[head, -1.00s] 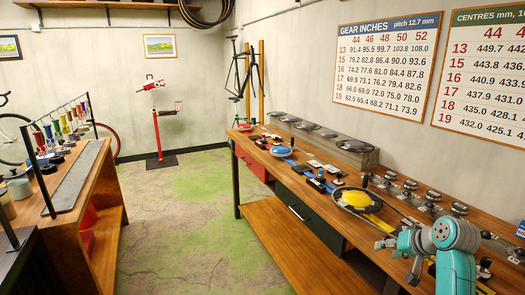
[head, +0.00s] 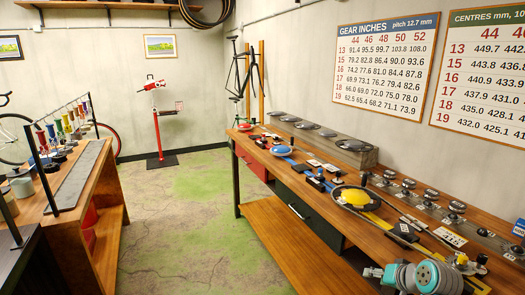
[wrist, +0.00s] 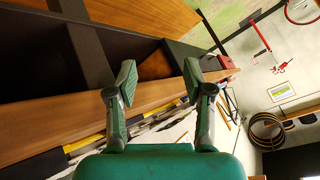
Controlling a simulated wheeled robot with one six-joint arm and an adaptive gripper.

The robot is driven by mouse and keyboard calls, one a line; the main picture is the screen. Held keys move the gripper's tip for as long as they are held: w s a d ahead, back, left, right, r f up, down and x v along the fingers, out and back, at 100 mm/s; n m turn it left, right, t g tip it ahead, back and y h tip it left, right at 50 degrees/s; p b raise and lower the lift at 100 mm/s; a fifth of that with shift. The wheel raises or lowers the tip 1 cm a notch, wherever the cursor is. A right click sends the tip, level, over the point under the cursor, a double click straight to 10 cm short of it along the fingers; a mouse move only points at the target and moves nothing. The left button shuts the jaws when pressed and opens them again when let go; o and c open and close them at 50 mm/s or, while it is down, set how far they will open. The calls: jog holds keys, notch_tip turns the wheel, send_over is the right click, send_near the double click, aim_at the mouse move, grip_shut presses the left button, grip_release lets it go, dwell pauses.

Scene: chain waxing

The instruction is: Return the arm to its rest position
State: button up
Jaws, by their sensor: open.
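My gripper (wrist: 158,78) is open and empty in the wrist view, its two green-padded fingers well apart. In the head view my teal and grey arm shows at the bottom right, low beside the front edge of the long workbench (head: 272,222). The small grey gripper end (head: 373,272) points left there, and its fingers are too small to read. The wrist picture is tilted, with the wooden bench edge (wrist: 60,128) running behind the fingers. Nothing is between the fingers.
The workbench carries a round pan with a yellow thing (head: 357,198), a blue-handled tool (head: 281,150) and several black-knobbed pieces. A second bench (head: 75,190) stands at the left. The green-stained floor (head: 185,225) between them is clear. A red stand (head: 159,135) is at the back.

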jog(key=s+a+f+t+h, duration=0.1)
jog(key=s+a+f, duration=0.2)
jog(key=s+f, duration=0.35)
jog(key=s+a+f, duration=0.4)
jog(key=s+f, duration=0.2)
jog(key=f, duration=0.2)
jog(key=s+a+f+t+h, duration=0.1)
jog(key=s+a+f, duration=0.1)
jog(key=s, duration=0.5)
jog(key=s+a+f+t, duration=0.1)
jog(key=s+a+f, duration=0.1)
jog(key=s, duration=0.5)
jog(key=s+a+r+n+t, duration=0.1)
jog(key=s+a+r, duration=0.1)
jog(key=s, duration=0.6)
jog(key=s+a+r+n, duration=0.1)
jog(key=s+r, duration=0.1)
jog(key=s, duration=0.6)
jog(key=s+a+r+n+t, duration=0.1)
jog(key=s+r+n+t, duration=0.1)
jog(key=s+r, duration=1)
jog(key=shift+s+a, duration=0.4)
jog(key=shift+s, duration=0.3)
